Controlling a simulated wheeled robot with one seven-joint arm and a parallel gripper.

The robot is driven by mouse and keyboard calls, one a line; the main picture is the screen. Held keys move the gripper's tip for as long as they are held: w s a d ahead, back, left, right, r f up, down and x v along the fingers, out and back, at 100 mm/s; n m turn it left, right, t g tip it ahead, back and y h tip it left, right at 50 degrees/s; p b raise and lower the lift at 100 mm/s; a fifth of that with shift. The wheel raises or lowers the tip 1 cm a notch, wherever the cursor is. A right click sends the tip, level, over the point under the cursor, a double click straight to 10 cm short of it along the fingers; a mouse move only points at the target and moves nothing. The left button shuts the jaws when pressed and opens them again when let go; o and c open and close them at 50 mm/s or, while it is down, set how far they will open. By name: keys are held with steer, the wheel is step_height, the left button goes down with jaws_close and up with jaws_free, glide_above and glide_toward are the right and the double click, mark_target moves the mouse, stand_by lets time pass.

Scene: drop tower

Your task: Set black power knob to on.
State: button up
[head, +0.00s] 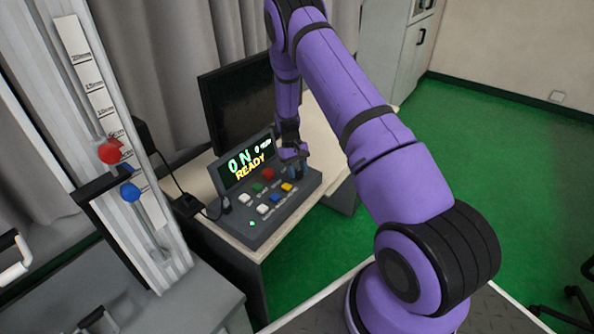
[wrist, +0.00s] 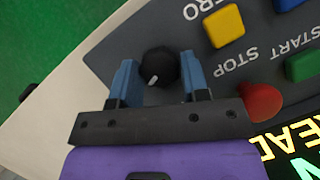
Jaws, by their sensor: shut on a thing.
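The black power knob (wrist: 157,64) is a round dial with a short white mark, on the grey control panel (wrist: 115,45). In the wrist view the mark faces the gripper's base. My gripper (wrist: 158,70) is shut on the knob, with one blue finger on each side of it. In the head view my gripper (head: 296,168) is at the right end of the control panel (head: 268,224) and hides the knob.
A red button (wrist: 262,103) lies close to the right finger; yellow (wrist: 224,25) and green (wrist: 302,66) buttons are farther off. A dark monitor (head: 235,100) stands behind the panel. The drop tower (head: 100,90) with red (head: 111,151) and blue (head: 130,190) balls is at left.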

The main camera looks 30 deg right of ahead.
steer(key=shift+d+m+t+y, duration=0.1)
steer(key=shift+m+t+y, duration=0.45)
steer(key=shift+m, duration=1.65)
steer(key=shift+g+y, duration=0.25)
steer(key=shift+y, duration=0.1)
steer(key=o, duration=0.9)
steer(key=v, duration=1)
steer(key=shift+w+d+r, duration=0.1)
steer(key=shift+w+r, duration=0.05)
steer(key=shift+r, duration=0.25)
